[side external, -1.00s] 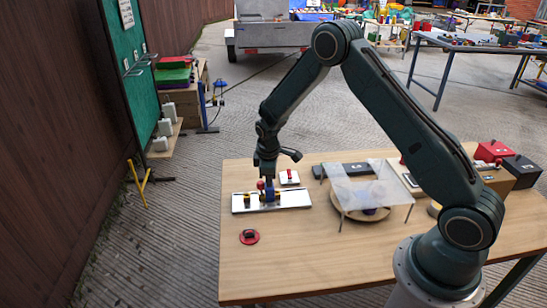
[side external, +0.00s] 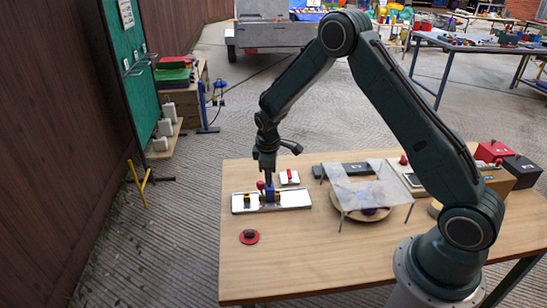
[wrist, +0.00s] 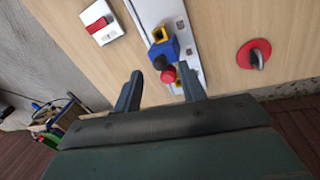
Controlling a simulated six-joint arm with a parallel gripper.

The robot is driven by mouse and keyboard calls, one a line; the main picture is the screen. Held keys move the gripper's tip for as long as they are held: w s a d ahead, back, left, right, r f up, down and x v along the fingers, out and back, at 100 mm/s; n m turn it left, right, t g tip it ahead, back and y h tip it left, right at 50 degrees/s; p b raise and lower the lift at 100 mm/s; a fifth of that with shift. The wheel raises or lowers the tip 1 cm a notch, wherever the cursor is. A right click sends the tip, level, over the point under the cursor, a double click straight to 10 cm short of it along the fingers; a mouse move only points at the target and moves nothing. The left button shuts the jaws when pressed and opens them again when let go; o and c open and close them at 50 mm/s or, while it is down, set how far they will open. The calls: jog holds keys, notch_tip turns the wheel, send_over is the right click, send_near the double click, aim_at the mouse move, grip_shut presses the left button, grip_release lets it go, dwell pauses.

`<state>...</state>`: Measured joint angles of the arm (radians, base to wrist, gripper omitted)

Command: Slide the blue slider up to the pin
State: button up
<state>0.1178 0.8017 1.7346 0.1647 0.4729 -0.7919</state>
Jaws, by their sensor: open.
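The blue slider (side external: 269,194) sits on a white rail (side external: 297,197) on the wooden table. In the wrist view the blue slider (wrist: 165,50) lies just beyond my fingertips, with a red ball (wrist: 168,75) beside it. A yellow-and-dark block (wrist: 159,34) is close to the slider on one side, and another yellow piece (wrist: 179,84) is partly hidden by a finger. I cannot tell which piece is the pin. My gripper (wrist: 160,70) is open and points at the slider; in the side view it (side external: 268,180) is just above the slider. No grip on it shows.
A white plate with a red switch (side external: 289,177) is behind the rail, and a red disc with a dark knob (side external: 249,237) is in front. A clear sheet on legs (side external: 365,183) stands over a round board to the right.

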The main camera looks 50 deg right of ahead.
notch_tip(320, 180, up, 11)
jog(key=s+a, duration=0.1)
jog(key=shift+s+a, duration=0.15)
jog(key=shift+a, duration=0.25)
jog(key=s+a+r+m+t, duration=0.1)
jog(key=s+a+r+m, duration=0.1)
jog(key=s+r, duration=0.55)
jog(key=s+a+r+m+t, duration=0.1)
jog(key=s+a+r+m, duration=0.15)
jog(key=s+r, duration=0.5)
jog(key=s+a+r+m+t+y, duration=0.1)
jog(key=s, duration=0.7)
jog(key=s+a+r+m+t, duration=0.1)
jog(key=s+a, duration=0.1)
jog(key=s, duration=0.6)
jog(key=shift+a+r+y, duration=0.3)
jog(key=shift+r+y, duration=0.05)
jog(key=shift+y, duration=0.05)
